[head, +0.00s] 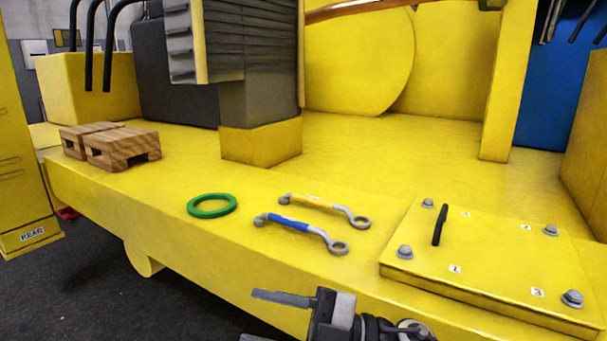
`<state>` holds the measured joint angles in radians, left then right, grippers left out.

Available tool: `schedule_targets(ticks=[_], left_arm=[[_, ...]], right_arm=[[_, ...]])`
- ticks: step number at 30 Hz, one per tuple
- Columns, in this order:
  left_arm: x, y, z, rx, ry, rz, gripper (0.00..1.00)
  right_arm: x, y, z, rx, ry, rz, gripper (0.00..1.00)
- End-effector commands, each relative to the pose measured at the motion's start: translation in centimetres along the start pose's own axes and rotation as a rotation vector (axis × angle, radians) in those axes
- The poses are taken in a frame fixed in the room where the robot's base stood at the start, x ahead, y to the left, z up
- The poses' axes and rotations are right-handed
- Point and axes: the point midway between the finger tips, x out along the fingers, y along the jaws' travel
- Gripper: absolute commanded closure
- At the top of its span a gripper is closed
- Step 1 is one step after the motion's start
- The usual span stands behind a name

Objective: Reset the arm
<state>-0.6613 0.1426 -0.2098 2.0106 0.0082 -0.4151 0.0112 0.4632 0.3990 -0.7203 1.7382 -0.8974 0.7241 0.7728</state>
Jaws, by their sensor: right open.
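My right gripper (252,317) is at the bottom centre of the head view, with its fingers pointing left. It is open, its two fingers are apart, and I see nothing between them. It is in front of the yellow deck's near edge, below the two wrenches and touching neither. Its lower finger is partly cut off by the picture's bottom edge. My left gripper is not in view.
On the yellow deck (370,150) lie a green ring (212,206), a blue-handled wrench (300,227) and a yellow-handled wrench (325,205). A bolted cover plate (490,258) with a black handle (440,225) is at right. Wooden blocks (125,147) lie at left.

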Motion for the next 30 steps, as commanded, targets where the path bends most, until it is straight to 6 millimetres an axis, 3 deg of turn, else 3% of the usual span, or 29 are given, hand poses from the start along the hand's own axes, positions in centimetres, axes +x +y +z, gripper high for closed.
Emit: schedule_targets(ticks=[4,7,9,12,16,18,22,30], left_arm=[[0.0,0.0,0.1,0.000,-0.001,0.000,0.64],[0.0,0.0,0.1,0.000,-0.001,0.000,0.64],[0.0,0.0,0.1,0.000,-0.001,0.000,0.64],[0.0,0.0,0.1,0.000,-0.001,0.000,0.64],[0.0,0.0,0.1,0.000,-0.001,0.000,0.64],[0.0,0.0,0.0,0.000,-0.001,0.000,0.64],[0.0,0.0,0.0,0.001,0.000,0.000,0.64],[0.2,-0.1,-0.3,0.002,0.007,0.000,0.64]], right_arm=[[-4.2,-0.2,3.1,0.211,-0.191,0.441,0.56],[-9.1,-2.7,6.2,0.370,-0.407,0.663,0.56],[-13.0,-5.9,8.0,0.494,-0.584,0.774,0.56],[-17.9,-11.5,9.3,0.660,-0.818,0.857,0.56],[-22.6,-18.5,8.9,0.845,-1.057,0.882,0.56],[-24.2,-21.4,8.2,0.922,-1.148,0.875,0.56],[-25.9,-24.8,7.1,1.012,-1.246,0.856,0.56],[-26.4,-25.9,6.7,1.042,-1.277,0.846,0.56]])
